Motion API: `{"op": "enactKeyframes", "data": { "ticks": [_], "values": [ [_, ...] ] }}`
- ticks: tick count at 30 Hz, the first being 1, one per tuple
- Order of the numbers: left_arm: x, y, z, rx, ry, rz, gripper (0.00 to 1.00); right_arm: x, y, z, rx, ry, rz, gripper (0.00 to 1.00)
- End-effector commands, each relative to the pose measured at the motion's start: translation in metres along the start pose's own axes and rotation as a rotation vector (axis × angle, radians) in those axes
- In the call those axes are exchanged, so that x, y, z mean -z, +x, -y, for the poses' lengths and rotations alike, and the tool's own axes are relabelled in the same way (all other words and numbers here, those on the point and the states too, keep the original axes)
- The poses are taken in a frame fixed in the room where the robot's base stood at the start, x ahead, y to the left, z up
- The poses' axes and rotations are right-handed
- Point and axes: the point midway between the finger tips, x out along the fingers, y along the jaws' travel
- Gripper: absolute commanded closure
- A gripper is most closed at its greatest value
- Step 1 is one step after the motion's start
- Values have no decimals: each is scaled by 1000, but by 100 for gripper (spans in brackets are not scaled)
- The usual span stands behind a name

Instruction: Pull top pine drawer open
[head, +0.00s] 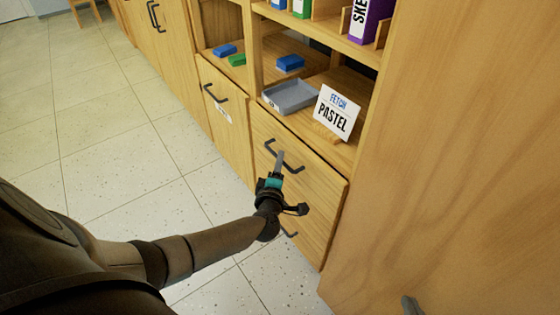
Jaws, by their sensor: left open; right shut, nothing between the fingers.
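The top pine drawer (307,180) is a pale wood front below the open shelf, with a dark bar handle (270,146). I see no clear gap along its top edge. My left gripper (280,161) is open, with its grey fingers at the handle. The fingers overlap the handle in the picture. I cannot tell whether they touch it or lie around it. A lower handle (290,233) is partly hidden by my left gripper and wrist. My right gripper (411,304) shows only as a grey tip at the bottom edge, shut and empty, away from the drawer.
A grey tray (288,97) and a "FETCH PASTEL" card (336,112) sit on the shelf above. Another pine front (226,125) with a handle stands to the left. A large wooden panel (460,150) fills the right. The tiled floor (120,140) at left is clear.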

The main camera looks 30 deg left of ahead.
Motion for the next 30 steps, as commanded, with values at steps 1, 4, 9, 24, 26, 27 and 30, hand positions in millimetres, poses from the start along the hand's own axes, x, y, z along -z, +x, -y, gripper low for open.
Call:
{"op": "enactKeyframes", "data": {
  "ticks": [1,4,9,24,26,27,30],
  "values": [
    [0,4,1,-1,1,0,56,0,2,3,8,2,-24,100],
    [0,9,1,-1,0,0,56,3,5,8,24,7,-77,100],
    [0,18,1,-1,1,0,56,8,7,16,45,15,-159,100],
    [0,25,0,0,0,0,56,15,7,24,65,27,-242,100],
    [0,25,0,0,0,0,56,15,7,24,65,27,-242,100],
    [0,25,0,0,0,0,56,15,7,24,65,27,-242,100],
    [0,25,0,0,0,0,66,15,7,24,65,27,-242,100]
  ]
}}
